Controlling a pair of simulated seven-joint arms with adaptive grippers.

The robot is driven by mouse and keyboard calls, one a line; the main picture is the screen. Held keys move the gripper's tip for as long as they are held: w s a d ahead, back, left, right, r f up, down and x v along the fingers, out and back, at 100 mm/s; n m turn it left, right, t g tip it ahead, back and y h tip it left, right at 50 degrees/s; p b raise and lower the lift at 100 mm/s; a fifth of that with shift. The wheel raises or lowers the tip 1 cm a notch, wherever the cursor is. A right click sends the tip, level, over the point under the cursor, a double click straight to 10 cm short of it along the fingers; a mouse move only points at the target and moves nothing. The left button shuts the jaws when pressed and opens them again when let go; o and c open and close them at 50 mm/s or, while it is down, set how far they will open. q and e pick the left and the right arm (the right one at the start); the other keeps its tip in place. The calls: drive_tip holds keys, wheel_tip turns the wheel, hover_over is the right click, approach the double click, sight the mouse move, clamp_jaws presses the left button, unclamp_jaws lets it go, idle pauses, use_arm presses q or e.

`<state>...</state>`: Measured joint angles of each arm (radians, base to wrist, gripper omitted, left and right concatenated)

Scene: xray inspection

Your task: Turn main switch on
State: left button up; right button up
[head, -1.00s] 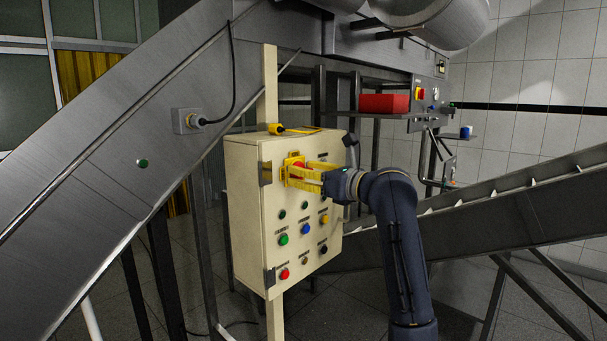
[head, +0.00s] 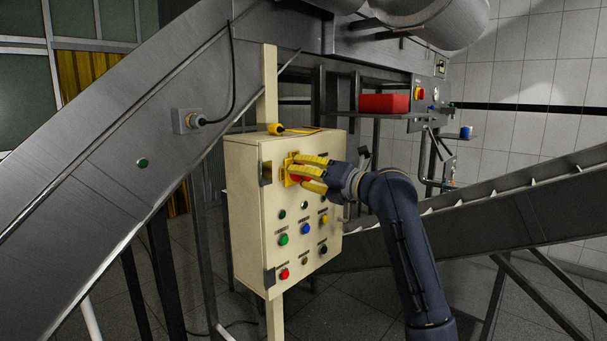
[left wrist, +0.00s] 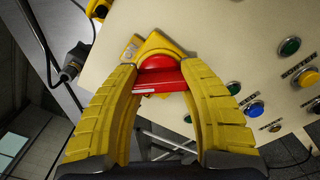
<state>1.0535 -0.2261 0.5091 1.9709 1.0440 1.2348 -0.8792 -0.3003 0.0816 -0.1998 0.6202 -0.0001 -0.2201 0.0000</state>
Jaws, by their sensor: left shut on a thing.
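The main switch is a red rotary handle (left wrist: 160,80) on a yellow plate (left wrist: 139,47). It is on the upper front of a cream control box (head: 262,226). In the head view the yellow plate (head: 289,163) shows beside the fingers, and the handle is partly hidden. My left gripper (head: 298,172) is at the switch. In the left wrist view its two yellow fingers (left wrist: 162,88) are on either side of the red handle and shut on it. The handle lies crosswise between them. My right gripper is not in view.
Green, blue, yellow, black and red buttons (head: 305,229) sit below the switch. A yellow device (head: 277,129) lies on top of the box. A sloping metal conveyor (head: 120,165) stands at left, another (head: 500,214) at right. A red box (head: 384,103) rests on a shelf behind.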

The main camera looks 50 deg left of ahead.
use_arm(q)
drive_tip(key=m, duration=0.4)
drive_tip(key=shift+m, duration=2.3)
drive_tip(key=o, duration=1.4)
drive_tip(key=shift+w+d, duration=0.1)
drive_tip(key=shift+d, duration=0.2)
drive_tip(key=shift+o, duration=0.2)
drive_tip(key=d, duration=0.7)
drive_tip(key=shift+w, duration=0.45)
drive_tip(key=shift+a, duration=0.1)
